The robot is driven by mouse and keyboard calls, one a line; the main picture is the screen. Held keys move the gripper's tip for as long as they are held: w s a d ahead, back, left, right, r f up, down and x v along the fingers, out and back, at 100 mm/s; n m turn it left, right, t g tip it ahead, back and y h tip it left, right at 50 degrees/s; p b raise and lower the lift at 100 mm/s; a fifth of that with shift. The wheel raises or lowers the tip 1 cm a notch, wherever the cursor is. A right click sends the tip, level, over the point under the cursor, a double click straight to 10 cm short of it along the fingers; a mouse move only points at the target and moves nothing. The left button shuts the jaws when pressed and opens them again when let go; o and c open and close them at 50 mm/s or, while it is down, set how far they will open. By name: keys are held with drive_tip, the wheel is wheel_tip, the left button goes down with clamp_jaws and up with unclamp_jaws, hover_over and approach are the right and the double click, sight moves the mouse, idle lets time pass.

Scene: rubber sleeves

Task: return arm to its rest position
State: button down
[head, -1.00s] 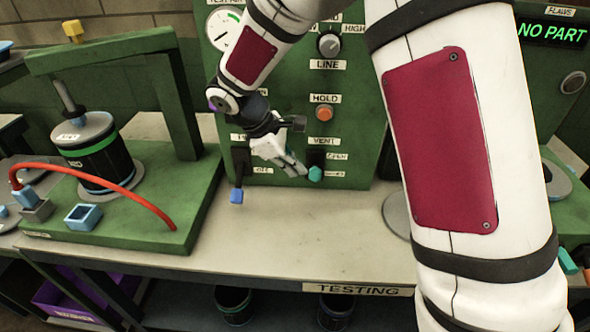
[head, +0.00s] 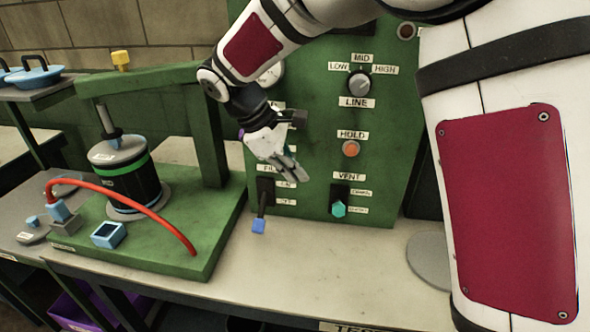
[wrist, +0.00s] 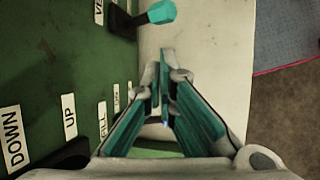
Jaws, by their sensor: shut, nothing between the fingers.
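My gripper (head: 295,176) is in front of the green test panel (head: 395,120), its closed fingertips pointing down between the FILL and VENT switches. In the wrist view my gripper (wrist: 165,62) shows its teal finger pads meeting, with nothing between them. The blue-tipped FILL lever (head: 259,225) hangs down below and left of the fingertips. The teal-tipped VENT lever (head: 338,209) is to their right and also shows at the top of the wrist view (wrist: 161,12). My fingers appear apart from both levers. My arm partly covers the round gauge.
A green press frame (head: 215,130) stands on the left with a black canister (head: 130,180) in it. A red hose (head: 125,205) arches across its base to a blue fitting. The pale bench top (head: 320,270) before the panel is mostly clear. A grey disc (head: 428,262) lies right.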

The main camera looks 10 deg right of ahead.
drive_tip(key=s+d+r+m+t+y, duration=0.1)
drive_tip(key=s+d+m, duration=0.3)
drive_tip(key=s, duration=0.4)
drive_tip(key=s+d+r+m+t+y, duration=0.2)
drive_tip(key=s+d+r+m, duration=0.1)
drive_tip(key=s, duration=0.6)
drive_tip(key=s+d+r+m+t+y, duration=0.1)
drive_tip(key=s+d+r+m+y, duration=0.1)
drive_tip(key=s+d+r+m, duration=0.2)
drive_tip(key=s+m, duration=0.2)
drive_tip(key=s, duration=0.2)
drive_tip(key=shift+s+d+m+t+y, duration=0.3)
drive_tip(key=shift+m, duration=0.1)
